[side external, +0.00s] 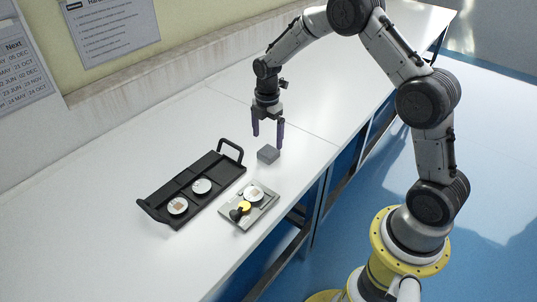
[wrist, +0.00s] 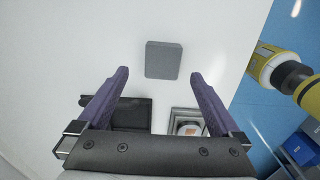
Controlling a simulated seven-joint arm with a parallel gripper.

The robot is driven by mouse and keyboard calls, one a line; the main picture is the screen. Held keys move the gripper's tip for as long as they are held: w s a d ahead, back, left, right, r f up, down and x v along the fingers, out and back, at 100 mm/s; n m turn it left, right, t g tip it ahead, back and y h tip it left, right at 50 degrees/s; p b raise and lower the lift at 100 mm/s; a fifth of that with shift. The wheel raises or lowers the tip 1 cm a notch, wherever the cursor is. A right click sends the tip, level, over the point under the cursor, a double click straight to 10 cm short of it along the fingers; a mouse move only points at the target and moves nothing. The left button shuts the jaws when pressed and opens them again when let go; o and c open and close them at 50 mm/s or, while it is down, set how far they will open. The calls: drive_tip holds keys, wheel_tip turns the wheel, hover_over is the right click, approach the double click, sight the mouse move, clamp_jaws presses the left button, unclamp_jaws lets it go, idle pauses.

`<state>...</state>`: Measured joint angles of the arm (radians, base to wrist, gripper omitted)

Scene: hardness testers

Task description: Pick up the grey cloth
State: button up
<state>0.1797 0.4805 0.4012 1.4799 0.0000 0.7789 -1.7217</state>
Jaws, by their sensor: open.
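The grey cloth (side external: 268,154) is a small, folded, block-like square lying on the white bench. In the wrist view the cloth (wrist: 163,60) lies flat on the white surface, beyond the fingertips and roughly centred between them. My gripper (side external: 268,133) has two purple fingers pointing down above the bench, close to the cloth. In the wrist view my gripper (wrist: 160,75) is open, with nothing between its fingers. The fingers appear apart from the cloth.
A black tray (side external: 222,175) with a raised handle holds two white round discs, left of the cloth. A grey metal plate (side external: 262,207) bears a white disc and a yellow-and-black part near the front edge. The white bench (side external: 190,125) is clear behind the tray.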

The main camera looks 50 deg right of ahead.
sight(268, 151)
drive_tip(key=f, duration=0.5)
drive_tip(key=shift+s+f, duration=0.1)
drive_tip(key=shift+s, duration=0.15)
drive_tip(key=c, duration=1.3)
drive_tip(key=shift+c, duration=0.2)
